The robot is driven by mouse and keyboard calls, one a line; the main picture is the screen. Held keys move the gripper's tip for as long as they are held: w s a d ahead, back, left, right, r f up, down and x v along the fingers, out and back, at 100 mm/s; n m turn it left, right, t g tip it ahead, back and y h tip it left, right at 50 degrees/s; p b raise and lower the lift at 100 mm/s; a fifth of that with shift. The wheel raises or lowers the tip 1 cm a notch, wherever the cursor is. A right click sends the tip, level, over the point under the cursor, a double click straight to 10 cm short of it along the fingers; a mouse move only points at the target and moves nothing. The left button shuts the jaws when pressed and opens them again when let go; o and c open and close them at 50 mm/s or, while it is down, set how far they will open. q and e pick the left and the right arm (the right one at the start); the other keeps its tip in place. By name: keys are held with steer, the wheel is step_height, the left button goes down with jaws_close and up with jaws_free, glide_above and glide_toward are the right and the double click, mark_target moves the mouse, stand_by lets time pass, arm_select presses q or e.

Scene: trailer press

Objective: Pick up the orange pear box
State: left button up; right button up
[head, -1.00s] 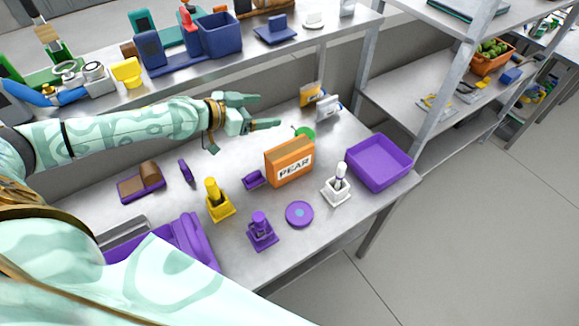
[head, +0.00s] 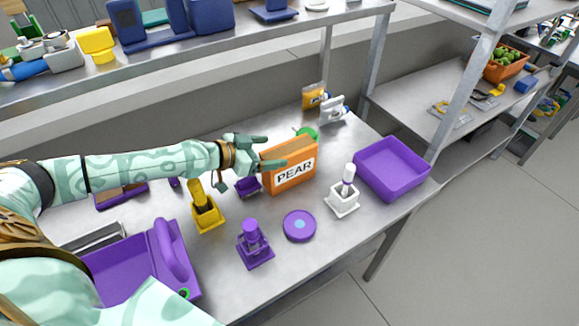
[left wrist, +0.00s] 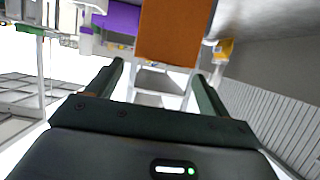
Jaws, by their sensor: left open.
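The orange pear box (head: 297,172) stands upright on the metal table, its white PEAR label facing the front. My left gripper (head: 266,152) is open at the box's left end, with its fingers pointing right toward it. In the head view one finger overlaps the box's upper left edge; I cannot tell whether it touches. In the left wrist view the box (left wrist: 170,35) shows as an orange face beyond and between the two open fingers (left wrist: 163,85). Nothing is held. My right gripper is not in view.
A purple tray (head: 415,183) sits at the table's right end. A white holder (head: 343,203), a purple disc (head: 299,226), a purple stand (head: 254,250) and a yellow stand (head: 207,214) are in front. A small purple block (head: 248,187) lies close under the gripper.

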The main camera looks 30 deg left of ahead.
mark_target(286, 150)
arm_select(q)
steer(key=x, duration=0.5)
steer(key=shift+w+d+f, duration=0.1)
steer(key=shift+w+d, duration=0.05)
steer(key=shift+c, duration=0.3)
jaws_close()
